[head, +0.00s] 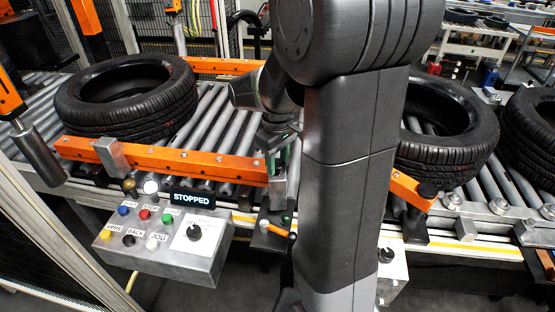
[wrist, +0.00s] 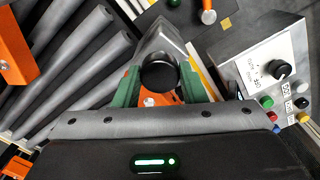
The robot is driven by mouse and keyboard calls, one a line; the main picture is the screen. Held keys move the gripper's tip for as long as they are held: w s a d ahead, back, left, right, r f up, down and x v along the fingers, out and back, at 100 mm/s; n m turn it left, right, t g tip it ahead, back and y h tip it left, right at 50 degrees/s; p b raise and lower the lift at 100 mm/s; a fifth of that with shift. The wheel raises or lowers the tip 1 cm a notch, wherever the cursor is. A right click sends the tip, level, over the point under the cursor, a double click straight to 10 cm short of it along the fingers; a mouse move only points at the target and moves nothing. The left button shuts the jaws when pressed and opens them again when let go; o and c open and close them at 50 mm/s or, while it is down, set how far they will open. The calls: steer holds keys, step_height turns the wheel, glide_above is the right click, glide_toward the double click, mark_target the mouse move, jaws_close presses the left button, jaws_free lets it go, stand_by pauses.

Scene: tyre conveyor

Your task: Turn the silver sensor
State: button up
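The silver sensor (head: 279,187) stands at the right end of the orange rail beside the roller conveyor. In the wrist view its silver body (wrist: 172,48) carries a round black face (wrist: 159,75) that points towards the camera. My gripper (head: 282,158) is down at the sensor from above, its green fingers on either side of it. In the wrist view the gripper (wrist: 163,88) has one green finger to the left and one to the right of the sensor. The fingers are apart; whether both press on it is not clear. My arm hides part of the scene behind.
A tyre (head: 127,98) lies on the rollers at left, another (head: 447,125) at right. The orange rail (head: 185,162) runs along the near side. A control box (head: 165,240) with buttons and a knob is in front, under a sign (head: 192,198) reading STOPPED. An orange-handled lever (head: 277,229) is close by.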

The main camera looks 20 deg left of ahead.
steer(key=shift+m, duration=0.8)
steer(key=o, duration=1)
steer(key=shift+r, duration=0.1)
step_height(320, 180, up, 14)
steer(key=shift+f, duration=0.15)
